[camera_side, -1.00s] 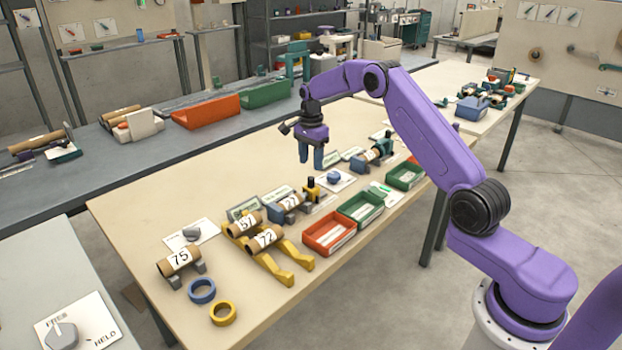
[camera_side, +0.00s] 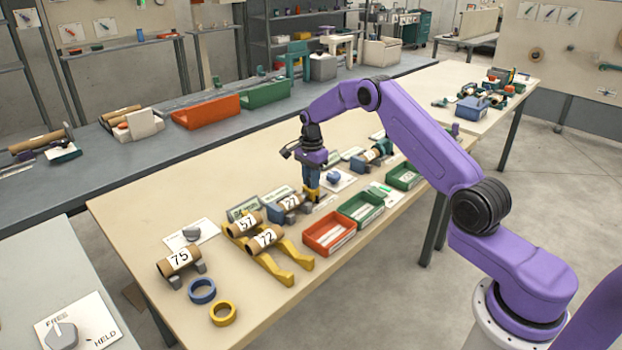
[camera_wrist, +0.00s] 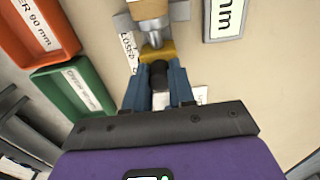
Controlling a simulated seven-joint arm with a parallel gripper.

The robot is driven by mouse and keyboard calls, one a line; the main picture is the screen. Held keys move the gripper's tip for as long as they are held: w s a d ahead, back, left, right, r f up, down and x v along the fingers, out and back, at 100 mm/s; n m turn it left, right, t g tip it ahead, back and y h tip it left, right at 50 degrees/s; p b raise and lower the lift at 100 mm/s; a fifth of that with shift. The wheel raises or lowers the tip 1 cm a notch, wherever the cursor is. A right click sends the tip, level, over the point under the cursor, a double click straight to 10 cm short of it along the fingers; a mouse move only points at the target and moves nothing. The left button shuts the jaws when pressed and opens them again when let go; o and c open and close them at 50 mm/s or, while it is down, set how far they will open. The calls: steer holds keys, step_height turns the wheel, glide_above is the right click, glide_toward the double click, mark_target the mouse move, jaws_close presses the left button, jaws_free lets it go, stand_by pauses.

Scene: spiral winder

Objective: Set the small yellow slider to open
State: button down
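The small yellow slider (camera_side: 312,196) stands on the table beside the roll marked 27 (camera_side: 290,202). In the wrist view its yellow block (camera_wrist: 158,50) lies against a grey metal rod end, with its black knob (camera_wrist: 158,75) towards me. My gripper (camera_side: 312,180) points down over it, and its blue fingertips (camera_wrist: 159,70) are on either side of the knob. I cannot tell whether they press on it. A label reading CLOSED (camera_wrist: 130,50) lies left of the slider. Another label (camera_wrist: 201,95) is partly hidden by my right finger.
Red (camera_side: 329,234) and green (camera_side: 361,208) bins stand at the table's front edge, close to the slider. Rolls 57 and 72 (camera_side: 266,239) rest on a yellow stand to the left. The table's back left is clear.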

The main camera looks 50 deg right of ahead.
steer(key=shift+d, duration=2.15)
steer(key=c, duration=0.9)
jaws_free()
steer(key=shift+c, duration=0.2)
steer(key=shift+a, duration=0.1)
steer(key=shift+r, duration=0.15)
steer(key=shift+r, duration=0.35)
step_height(320, 180, up, 16)
steer(key=shift+r, duration=0.25)
